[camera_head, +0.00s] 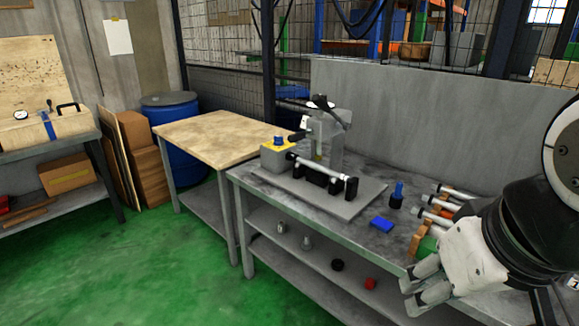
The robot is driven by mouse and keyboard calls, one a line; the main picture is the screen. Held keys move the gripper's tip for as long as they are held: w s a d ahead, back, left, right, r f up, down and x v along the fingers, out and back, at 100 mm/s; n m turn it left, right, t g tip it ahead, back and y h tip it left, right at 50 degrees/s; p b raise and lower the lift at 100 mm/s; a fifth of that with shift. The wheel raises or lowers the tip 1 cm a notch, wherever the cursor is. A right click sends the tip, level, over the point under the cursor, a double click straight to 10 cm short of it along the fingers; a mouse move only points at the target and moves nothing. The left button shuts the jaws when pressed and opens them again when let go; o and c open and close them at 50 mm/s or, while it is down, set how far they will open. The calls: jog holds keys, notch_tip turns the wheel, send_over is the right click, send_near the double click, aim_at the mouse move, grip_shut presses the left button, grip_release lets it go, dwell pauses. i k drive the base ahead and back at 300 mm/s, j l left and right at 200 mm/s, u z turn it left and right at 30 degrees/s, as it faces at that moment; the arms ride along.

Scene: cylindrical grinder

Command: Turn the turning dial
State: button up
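The turning dial appears to be the small blue knob (279,140) on the yellow top of a grey control box. The box sits at the left end of the cylindrical grinder (322,140), on a grey metal workbench. My gripper (409,296) is at the lower right, in front of the bench's right part and well away from the knob. Its two fingers point left and down, with a gap between them and nothing visible in it. The knob's top shows clearly, but its exact turn position is too small to read.
A grey panel stands behind. A wooden-topped table (215,135) adjoins on the left. Green floor (170,270) in front is clear.

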aim_at(279, 140)
jog(key=i+j+z, duration=0.1)
jog(key=j, duration=0.3)
jog(key=i+j+z, duration=0.1)
jog(key=i+j, duration=0.15)
jog(key=j, duration=0.15)
jog(key=i+j+z, duration=0.15)
jog(key=j, duration=0.25)
jog(key=i+j+z, duration=0.1)
jog(key=j, duration=0.35)
jog(key=i+j+z, duration=0.1)
jog(key=j, duration=0.3)
jog(key=i+j+u, duration=0.2)
jog(key=i, duration=0.95)
jog(key=l, duration=0.1)
